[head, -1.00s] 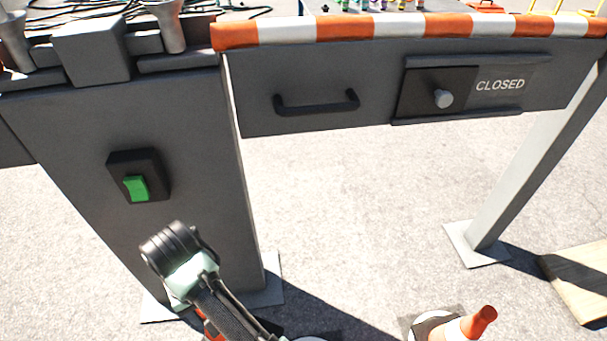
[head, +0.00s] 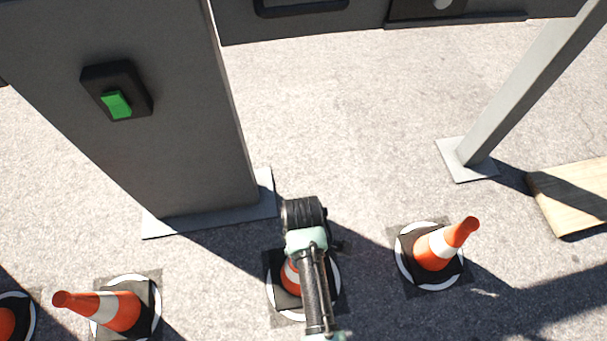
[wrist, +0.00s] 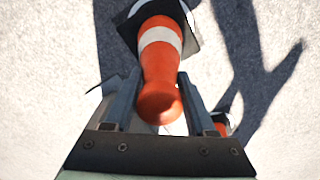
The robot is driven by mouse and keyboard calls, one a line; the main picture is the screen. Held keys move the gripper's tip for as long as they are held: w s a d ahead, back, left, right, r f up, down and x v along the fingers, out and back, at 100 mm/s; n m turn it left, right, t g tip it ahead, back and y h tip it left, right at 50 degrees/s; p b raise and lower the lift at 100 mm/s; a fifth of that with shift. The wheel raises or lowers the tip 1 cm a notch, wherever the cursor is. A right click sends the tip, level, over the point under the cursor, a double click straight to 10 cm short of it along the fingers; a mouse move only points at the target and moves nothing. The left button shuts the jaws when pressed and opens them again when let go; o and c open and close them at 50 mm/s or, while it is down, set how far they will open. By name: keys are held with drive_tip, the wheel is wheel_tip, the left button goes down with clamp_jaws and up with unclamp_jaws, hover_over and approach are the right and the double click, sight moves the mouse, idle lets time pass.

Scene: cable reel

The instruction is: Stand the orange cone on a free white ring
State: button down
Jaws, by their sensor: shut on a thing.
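An orange cone (wrist: 160,65) with a white band and a black square base is between the two fingers of my gripper (wrist: 159,78). My gripper is shut on it near its narrow end. In the head view this cone (head: 290,274) is mostly hidden under my arm. Its black base overlaps a white ring (head: 336,290) on the ground; I cannot tell whether it touches. Other orange cones stand on white rings: one at right (head: 432,250), one at left (head: 118,311) and one cut off at the left edge (head: 6,322).
A grey pillar (head: 150,150) with a green switch (head: 116,104) and a foot plate (head: 200,218) stands behind, left of my arm. A thin grey leg (head: 520,90) and a wooden board (head: 575,195) are at the right. Open pavement lies between pillar and leg.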

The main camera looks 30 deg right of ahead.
drive_tip(key=shift+s+d+f, duration=0.1)
drive_tip(key=shift+f, duration=0.3)
wheel_tip(320, 180, down, 9)
drive_tip(key=b, duration=0.6)
drive_tip(key=shift+f, duration=0.25)
drive_tip(key=shift+c, duration=1.1)
unclamp_jaws()
wheel_tip(320, 180, up, 12)
drive_tip(key=p, duration=0.6)
drive_tip(key=shift+r+p, duration=0.15)
drive_tip(key=shift+p, duration=0.2)
